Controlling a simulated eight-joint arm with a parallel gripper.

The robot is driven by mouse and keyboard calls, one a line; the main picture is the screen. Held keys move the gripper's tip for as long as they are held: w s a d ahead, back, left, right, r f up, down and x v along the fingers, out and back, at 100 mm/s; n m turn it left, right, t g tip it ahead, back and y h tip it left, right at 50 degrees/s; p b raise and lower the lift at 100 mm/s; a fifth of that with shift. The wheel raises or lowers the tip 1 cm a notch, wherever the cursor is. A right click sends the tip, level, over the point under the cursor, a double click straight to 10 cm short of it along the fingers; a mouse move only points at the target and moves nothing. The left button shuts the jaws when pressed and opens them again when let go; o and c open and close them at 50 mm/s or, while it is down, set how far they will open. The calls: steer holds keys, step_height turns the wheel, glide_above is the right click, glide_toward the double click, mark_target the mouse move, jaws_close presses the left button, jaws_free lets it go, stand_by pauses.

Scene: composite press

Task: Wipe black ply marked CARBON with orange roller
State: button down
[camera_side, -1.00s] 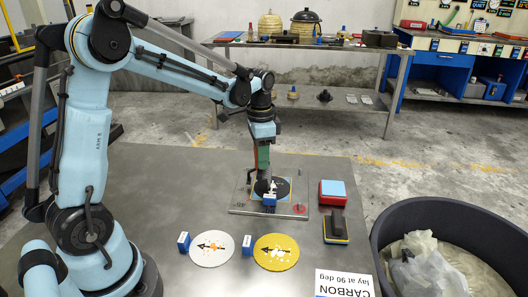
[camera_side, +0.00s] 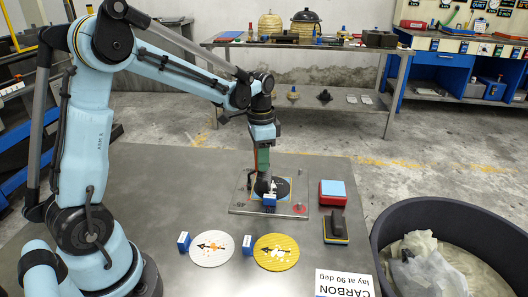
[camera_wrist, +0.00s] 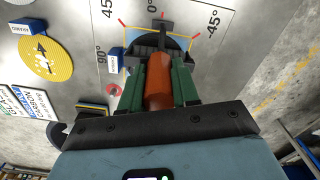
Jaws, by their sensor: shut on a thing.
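The black ply (camera_side: 284,187) is a round disc lying on a blue square on the metal press plate (camera_side: 240,208). In the wrist view, part of the black ply (camera_wrist: 181,46) shows around the tool. My gripper (camera_side: 263,170) is upright above the left part of the ply. In the wrist view, the green fingers of my gripper (camera_wrist: 158,82) are shut on the orange handle of the roller (camera_wrist: 158,90). The roller's dark end reaches down over the ply; whether it touches is hard to tell. A sign (camera_side: 345,284) reads CARBON, lay at 90 deg.
White (camera_side: 212,257) and yellow (camera_side: 276,260) discs with arrows lie in front of the plate. A black-handled block (camera_side: 335,228) and a red-and-blue block (camera_side: 333,190) stand right of it. A large dark bin (camera_side: 385,222) is at the right. The left tabletop is clear.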

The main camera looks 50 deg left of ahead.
steer(key=shift+f, duration=0.3)
steer(key=shift+w+d, duration=1.4)
steer(key=shift+d, duration=0.05)
steer(key=shift+s+a+f, duration=0.2)
steer(key=shift+s+a, duration=0.55)
steer(key=shift+a, duration=0.05)
steer(key=shift+s+a+r, duration=0.1)
steer(key=shift+s+a, duration=0.6)
steer(key=shift+s, duration=0.05)
